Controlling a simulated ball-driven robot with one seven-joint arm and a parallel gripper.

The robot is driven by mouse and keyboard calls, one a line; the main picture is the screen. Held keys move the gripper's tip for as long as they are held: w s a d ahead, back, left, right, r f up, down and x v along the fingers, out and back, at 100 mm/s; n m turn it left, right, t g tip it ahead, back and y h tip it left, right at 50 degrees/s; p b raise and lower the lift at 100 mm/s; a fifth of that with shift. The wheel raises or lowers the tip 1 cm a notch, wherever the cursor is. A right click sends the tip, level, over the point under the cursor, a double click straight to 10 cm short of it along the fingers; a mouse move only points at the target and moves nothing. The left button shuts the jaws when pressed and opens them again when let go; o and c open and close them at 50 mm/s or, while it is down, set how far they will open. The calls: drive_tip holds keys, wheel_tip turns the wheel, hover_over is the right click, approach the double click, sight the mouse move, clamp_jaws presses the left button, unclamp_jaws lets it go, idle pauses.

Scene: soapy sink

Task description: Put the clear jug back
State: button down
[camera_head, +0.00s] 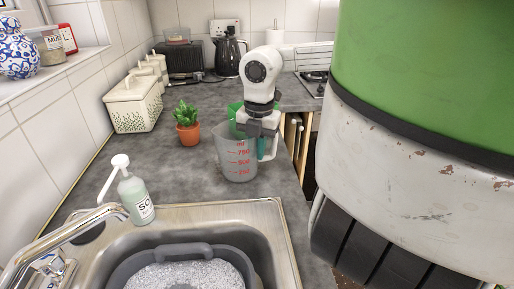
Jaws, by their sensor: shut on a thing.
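The clear jug (237,160) with red measuring marks is upright on or just above the grey counter, behind the sink; I cannot tell whether its base touches the counter. My gripper (263,140) comes down from above at the jug's right side. It is shut on the jug there, with a teal finger showing at the jug's right side. The other finger is hidden. A green object (236,110) shows partly behind the jug and my arm.
A potted plant (187,123) stands left of the jug. A soap bottle (136,195) and tap (70,240) are by the sink (262,222), which holds a grey tub (127,270) of suds. Canisters (132,105) line the left wall. Grey counter (165,165) is clear left of the jug.

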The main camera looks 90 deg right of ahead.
drive_tip(key=shift+f, duration=0.15)
drive_tip(key=c, duration=1.2)
unclamp_jaws()
drive_tip(key=r, duration=1.2)
drive_tip(key=shift+s+a+r, duration=0.1)
drive_tip(key=shift+s+r, duration=0.1)
drive_tip(key=shift+s, duration=0.05)
